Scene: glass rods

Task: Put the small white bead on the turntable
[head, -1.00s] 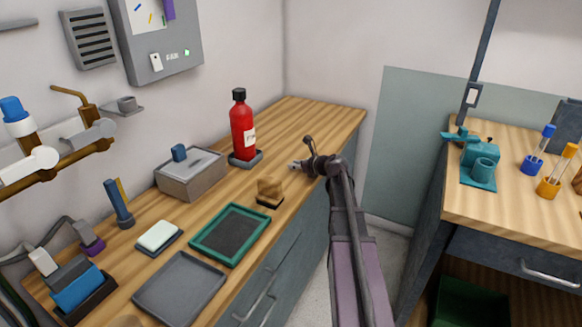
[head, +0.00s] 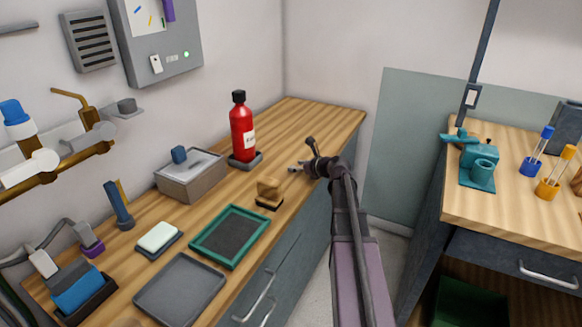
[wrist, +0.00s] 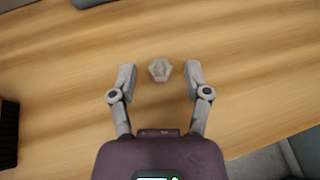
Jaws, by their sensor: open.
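A small pale, faceted piece (wrist: 160,70), which looks like the bead, lies on the wooden counter in the wrist view. My gripper (wrist: 159,67) is open, with one finger on each side of the piece and a gap of bare wood on both sides. The fingers do not appear to touch it. In the head view my gripper (head: 296,166) hangs over the counter near its front edge, and the bead cannot be made out there. I cannot identify a turntable in either view.
A wooden block on a dark base (head: 269,191) stands close to my gripper. A red bottle (head: 242,128) and a grey box (head: 190,177) are behind. A green-rimmed tray (head: 229,236) and grey tray (head: 180,289) lie nearer. Teal equipment (head: 480,165) stands on the right bench.

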